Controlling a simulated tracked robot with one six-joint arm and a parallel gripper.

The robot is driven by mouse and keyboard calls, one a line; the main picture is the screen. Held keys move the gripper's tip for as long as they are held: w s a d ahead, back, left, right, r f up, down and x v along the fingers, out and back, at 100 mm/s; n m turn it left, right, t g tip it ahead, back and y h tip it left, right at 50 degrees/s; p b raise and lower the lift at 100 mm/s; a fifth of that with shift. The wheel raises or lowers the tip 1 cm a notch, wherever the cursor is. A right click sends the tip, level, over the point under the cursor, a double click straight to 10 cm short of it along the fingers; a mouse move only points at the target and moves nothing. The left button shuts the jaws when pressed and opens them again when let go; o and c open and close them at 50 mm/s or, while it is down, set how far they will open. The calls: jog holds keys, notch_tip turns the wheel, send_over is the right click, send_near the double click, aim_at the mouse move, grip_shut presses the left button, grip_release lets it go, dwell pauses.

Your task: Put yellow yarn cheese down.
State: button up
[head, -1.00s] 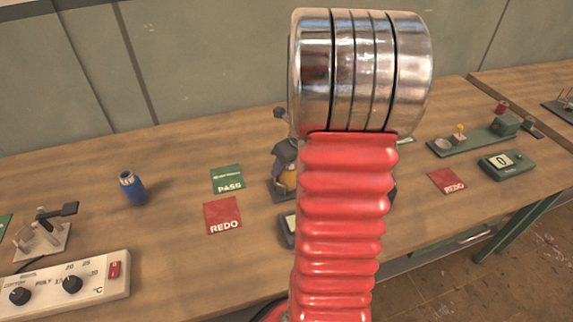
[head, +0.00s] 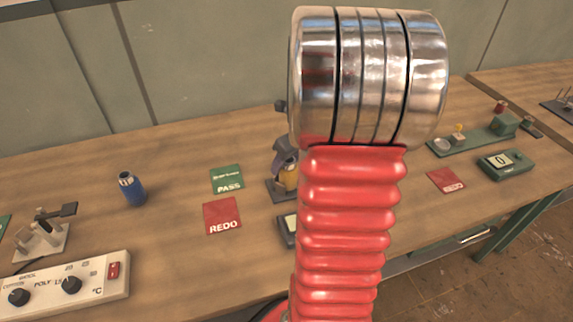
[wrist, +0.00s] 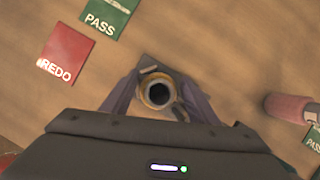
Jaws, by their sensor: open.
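The yellow yarn cheese (wrist: 145,84) is a ring-topped spool with a dark hollow core. In the wrist view it stands upright between the two fingers of my gripper (wrist: 157,98), which are spread apart on either side of it. In the head view the yellow cheese (head: 290,178) is on a dark stand at the middle of the bench, partly hidden by my red arm. The tip of my gripper (head: 284,160) shows around it there. Whether the fingers touch it is unclear.
A green PASS card (head: 227,179) and a red REDO card (head: 222,215) lie left of the stand. A blue spool (head: 132,188) stands farther left, near a white control box (head: 70,282). A pinkish cylinder (wrist: 290,108) is right of my gripper.

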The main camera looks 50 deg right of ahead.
jog(key=v, duration=0.9)
jog(key=shift+r, duration=0.25)
jog(key=shift+a, duration=0.15)
jog(key=a+r+n, duration=0.3)
jog(key=a+n, duration=0.6)
jog(key=a+r+n, duration=0.2)
jog(key=a+n, duration=0.6)
jog(key=a, duration=0.2)
jog(key=s+a+n, duration=0.3)
jog(key=a+n, duration=0.4)
jog(key=n, duration=0.3)
jog(key=s+a+r+n+t, duration=0.1)
jog(key=s+a+n, duration=0.2)
jog(key=a+n, duration=0.4)
jog(key=n, duration=0.3)
jog(key=shift+s, duration=0.4)
jog(key=shift+a+r, duration=0.1)
jog(key=shift+r, duration=0.05)
